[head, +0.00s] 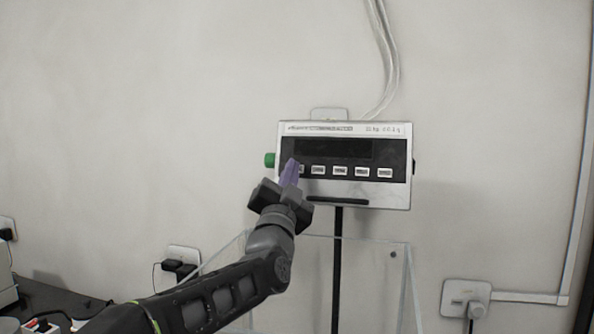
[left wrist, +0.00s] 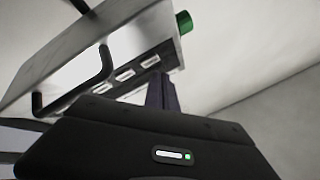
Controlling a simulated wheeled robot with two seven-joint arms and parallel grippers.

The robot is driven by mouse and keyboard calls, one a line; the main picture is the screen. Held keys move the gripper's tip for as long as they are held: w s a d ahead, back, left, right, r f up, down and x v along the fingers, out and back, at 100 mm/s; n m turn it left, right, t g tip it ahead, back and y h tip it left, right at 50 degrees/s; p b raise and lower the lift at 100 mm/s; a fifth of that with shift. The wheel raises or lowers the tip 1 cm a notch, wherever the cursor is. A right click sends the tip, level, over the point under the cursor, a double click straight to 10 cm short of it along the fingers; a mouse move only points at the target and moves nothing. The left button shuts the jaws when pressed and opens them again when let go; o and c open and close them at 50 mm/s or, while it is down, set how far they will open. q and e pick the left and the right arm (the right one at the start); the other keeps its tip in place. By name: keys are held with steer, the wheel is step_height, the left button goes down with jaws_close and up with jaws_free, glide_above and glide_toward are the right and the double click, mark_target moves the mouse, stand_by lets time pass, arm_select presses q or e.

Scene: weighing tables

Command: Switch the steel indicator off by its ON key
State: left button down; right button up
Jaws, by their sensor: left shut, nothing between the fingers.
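The steel indicator (head: 344,196) is a silver box with a dark front panel, mounted on a black post. Its display (head: 335,148) is dark, with no digits showing. A row of several pale keys runs below the display. My left gripper (head: 291,165) is shut and empty, its purple fingertips at the leftmost key and hiding most of it. Whether the tips touch the key I cannot tell. In the left wrist view the indicator (left wrist: 70,62) is seen from below, with the fingers (left wrist: 160,90) up against the end of the key row. My right gripper is out of view.
A green knob (head: 270,160) sticks out of the indicator's left side. Clear panels (head: 400,270) stand below around the black post (head: 338,260). Cables (head: 385,60) run up the wall. Wall sockets (head: 466,292) are at lower right and lower left. A dark table (head: 50,298) is at far left.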

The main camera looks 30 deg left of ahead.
arm_select(q)
steer(key=shift+s+d+r+b, duration=0.15)
steer(key=shift+s+d+r, duration=0.1)
steer(key=shift+s, duration=0.45)
steer(key=shift+s+d+r+b, duration=0.2)
steer(key=shift+s+d, duration=0.05)
steer(key=shift+s, duration=0.5)
steer(key=shift+s+d+r+b, duration=0.15)
steer(key=shift+s+d+r, duration=0.1)
steer(key=shift+s, duration=0.45)
